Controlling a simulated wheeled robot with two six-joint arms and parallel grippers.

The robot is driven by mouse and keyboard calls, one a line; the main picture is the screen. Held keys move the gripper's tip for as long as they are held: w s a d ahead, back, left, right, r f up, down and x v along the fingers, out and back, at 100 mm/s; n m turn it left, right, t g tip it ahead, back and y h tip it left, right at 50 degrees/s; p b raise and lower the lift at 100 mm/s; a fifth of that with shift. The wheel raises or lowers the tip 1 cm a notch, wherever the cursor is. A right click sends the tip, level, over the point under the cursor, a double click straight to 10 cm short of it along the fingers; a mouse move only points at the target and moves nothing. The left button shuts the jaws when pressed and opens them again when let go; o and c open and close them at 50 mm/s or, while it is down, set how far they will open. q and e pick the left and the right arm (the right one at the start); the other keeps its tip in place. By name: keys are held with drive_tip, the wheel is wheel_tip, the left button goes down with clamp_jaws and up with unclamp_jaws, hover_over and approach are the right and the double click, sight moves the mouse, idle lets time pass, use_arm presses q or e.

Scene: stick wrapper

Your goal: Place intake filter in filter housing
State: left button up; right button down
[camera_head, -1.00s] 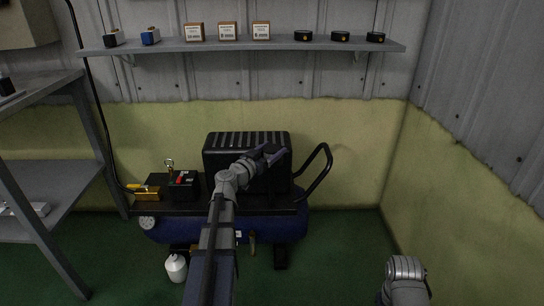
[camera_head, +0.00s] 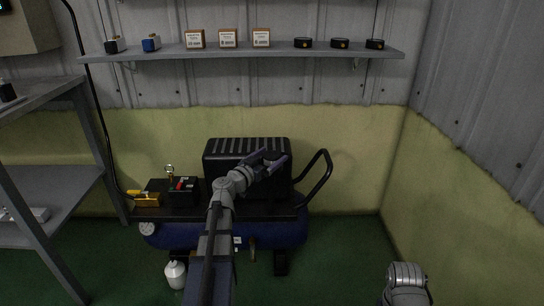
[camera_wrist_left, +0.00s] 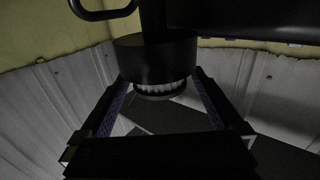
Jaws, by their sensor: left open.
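My left gripper (camera_head: 276,160) is open in front of the black ribbed compressor cover (camera_head: 222,160). In the left wrist view its two fingers (camera_wrist_left: 160,106) stand apart on either side of the intake filter (camera_wrist_left: 165,86), which shows white pleats and a dark end. The filter sits at the open end of the black round filter housing (camera_wrist_left: 155,55). Its upper part is hidden by the housing rim, and I cannot tell how deep it sits. In the head view, the housing and filter are not distinguishable. My right gripper is out of view.
The blue compressor tank (camera_head: 275,232) has a black handle (camera_head: 322,175) on its right. A white bottle (camera_head: 175,274) stands on the green floor. A wall shelf (camera_head: 240,53) above carries small boxes and black round parts. A grey rack (camera_head: 50,185) stands at left. Floor at right is clear.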

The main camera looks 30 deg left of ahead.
use_arm(q)
drive_tip(key=s+a, duration=0.1)
drive_tip(key=s, duration=1)
drive_tip(key=d+f+m+g+h, duration=0.25)
drive_tip(key=d+f+g, duration=0.3)
drive_tip(key=d, duration=0.85)
drive_tip(key=d+f+m+g+h, duration=0.25)
drive_tip(key=d+f+g, duration=0.35)
drive_tip(key=d, duration=0.8)
drive_tip(key=s+d+f+n+g+y, duration=0.1)
drive_tip(key=s+d+f+g+y, duration=0.2)
drive_tip(key=s, duration=0.4)
drive_tip(key=s+d+f+n+g+y, duration=0.1)
drive_tip(key=s+d+f+g+y, duration=0.2)
drive_tip(key=s+d+f+y, duration=0.2)
drive_tip(key=s+d+f, duration=0.2)
drive_tip(key=s, duration=0.1)
drive_tip(key=shift+s+f+g, duration=0.2)
drive_tip(key=shift+s+g, duration=0.05)
drive_tip(key=shift+g, duration=0.1)
drive_tip(key=shift+r, duration=0.1)
